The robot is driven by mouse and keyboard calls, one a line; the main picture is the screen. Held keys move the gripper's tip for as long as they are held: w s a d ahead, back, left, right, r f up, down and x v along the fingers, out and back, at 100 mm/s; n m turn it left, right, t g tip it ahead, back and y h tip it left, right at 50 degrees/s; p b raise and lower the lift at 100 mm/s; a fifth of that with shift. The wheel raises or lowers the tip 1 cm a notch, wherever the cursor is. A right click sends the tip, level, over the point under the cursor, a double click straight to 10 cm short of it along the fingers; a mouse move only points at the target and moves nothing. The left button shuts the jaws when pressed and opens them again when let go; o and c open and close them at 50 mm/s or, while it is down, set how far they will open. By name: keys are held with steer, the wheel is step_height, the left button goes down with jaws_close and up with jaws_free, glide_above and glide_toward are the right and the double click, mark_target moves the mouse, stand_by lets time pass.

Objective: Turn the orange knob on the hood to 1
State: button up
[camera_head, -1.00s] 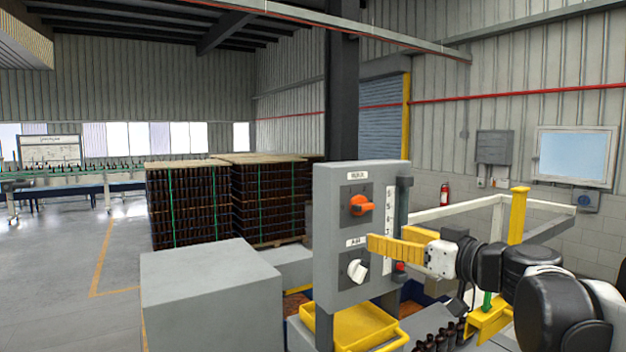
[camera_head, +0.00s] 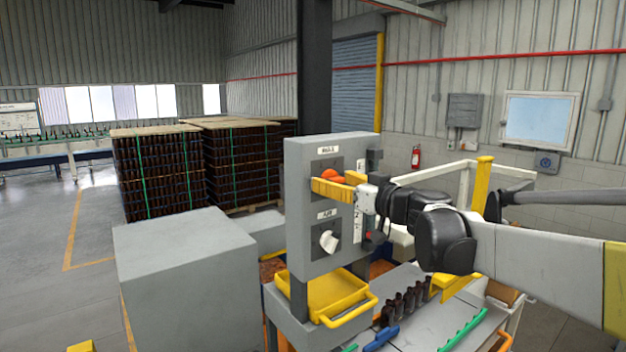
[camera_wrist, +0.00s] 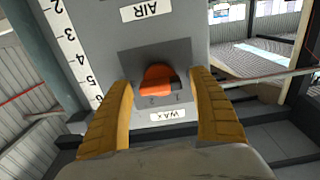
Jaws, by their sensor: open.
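The orange knob (camera_head: 333,174) is at the top of the grey panel (camera_head: 300,225), partly hidden by my yellow fingers. My gripper (camera_head: 331,182) is at the panel face with its fingers apart. In the wrist view the orange knob (camera_wrist: 157,78) lies between the two finger tips, with a visible gap on each side. Small numbers 1 and 2 are printed by the knob, next to the WAX label (camera_wrist: 168,115). Whether the fingers reach the knob's depth, I cannot tell.
A white knob (camera_head: 328,241) is lower on the panel, under the AIR label. A yellow tray (camera_head: 335,292) sits below it. A grey box (camera_head: 185,270) is at left; bottle pallets are behind.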

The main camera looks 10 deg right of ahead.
steer(key=c, duration=1.2)
steer(key=shift+m, duration=0.3)
steer(key=m+b, duration=0.2)
steer(key=m, duration=0.3)
steer(key=m+b, duration=0.1)
steer(key=m, duration=0.5)
steer(key=shift+b, duration=0.35)
